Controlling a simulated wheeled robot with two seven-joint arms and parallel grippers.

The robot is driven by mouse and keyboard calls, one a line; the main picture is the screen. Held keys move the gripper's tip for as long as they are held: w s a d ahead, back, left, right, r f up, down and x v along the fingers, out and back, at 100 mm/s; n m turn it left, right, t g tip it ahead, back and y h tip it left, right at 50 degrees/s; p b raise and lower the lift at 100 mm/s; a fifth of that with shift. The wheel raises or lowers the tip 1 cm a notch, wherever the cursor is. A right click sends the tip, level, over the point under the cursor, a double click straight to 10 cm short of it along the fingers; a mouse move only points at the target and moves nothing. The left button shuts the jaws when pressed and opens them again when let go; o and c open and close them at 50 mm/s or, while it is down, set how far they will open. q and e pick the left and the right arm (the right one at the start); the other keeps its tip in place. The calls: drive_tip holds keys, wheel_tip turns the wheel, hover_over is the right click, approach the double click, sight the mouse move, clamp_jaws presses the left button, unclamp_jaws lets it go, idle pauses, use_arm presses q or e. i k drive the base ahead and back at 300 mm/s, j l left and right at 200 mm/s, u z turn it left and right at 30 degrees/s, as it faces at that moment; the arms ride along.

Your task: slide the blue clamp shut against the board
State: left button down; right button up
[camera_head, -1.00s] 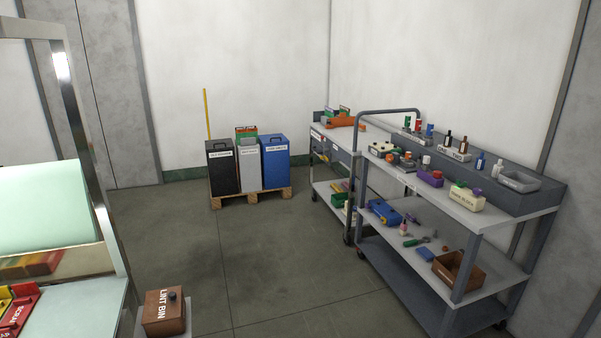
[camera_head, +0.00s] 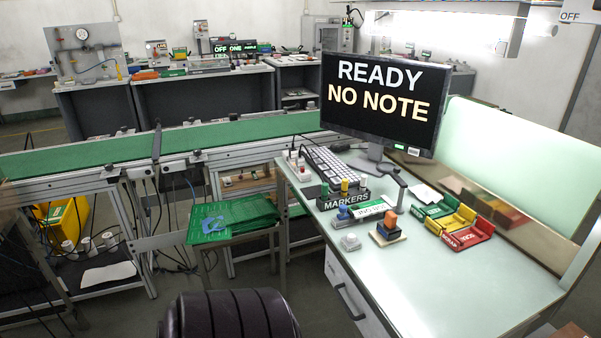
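A small blue part (camera_head: 344,213), which looks like the clamp, is on the desk at the left end of a pale strip with green on it (camera_head: 370,210). That strip may be the board. The part is too small to tell whether it touches the board or stands apart. Another flat blue piece (camera_head: 213,225) lies on green sheets (camera_head: 245,212) on a low stand left of the desk. Neither of my grippers is in view.
The desk (camera_head: 440,285) holds a markers box (camera_head: 345,201), a keyboard (camera_head: 331,163), a block with an orange top (camera_head: 389,227), and green, yellow and red trays (camera_head: 466,236). Its front right is clear. A dark ribbed rounded object (camera_head: 230,315) is at the bottom. A green conveyor (camera_head: 220,140) runs behind.

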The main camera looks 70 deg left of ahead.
sight(346, 213)
drive_tip(key=u, duration=1.75)
